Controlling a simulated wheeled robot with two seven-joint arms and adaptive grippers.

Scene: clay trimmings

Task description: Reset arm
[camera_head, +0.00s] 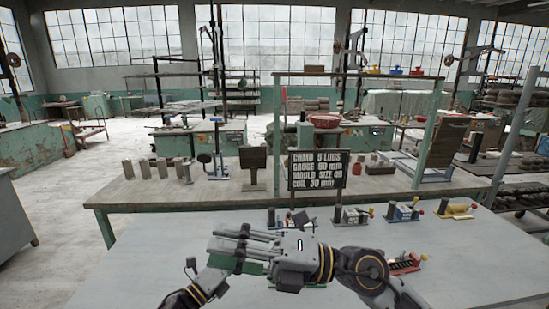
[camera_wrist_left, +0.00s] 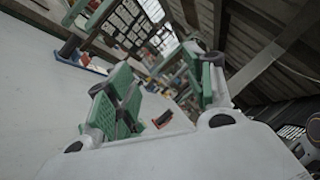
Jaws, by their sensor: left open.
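The task names only my arms. In the head view my right gripper (camera_head: 238,246) is at the lower middle, over the grey table, its fingers pointing left; overlapping parts hide whether its jaws are apart. My left arm comes in low at the left, close to the right gripper, and its gripper cannot be clearly made out there. In the left wrist view my left gripper (camera_wrist_left: 162,78) has its two green-padded fingers spread apart, with nothing between them. It is open and empty.
The grey table (camera_head: 130,270) is clear at its left. Small fixtures with coloured knobs stand along it, including a blue one (camera_head: 403,212) and a red one (camera_head: 404,264). A black lettered board (camera_head: 318,170) stands behind my grippers, before a wooden-topped bench (camera_head: 135,190) with grey blocks.

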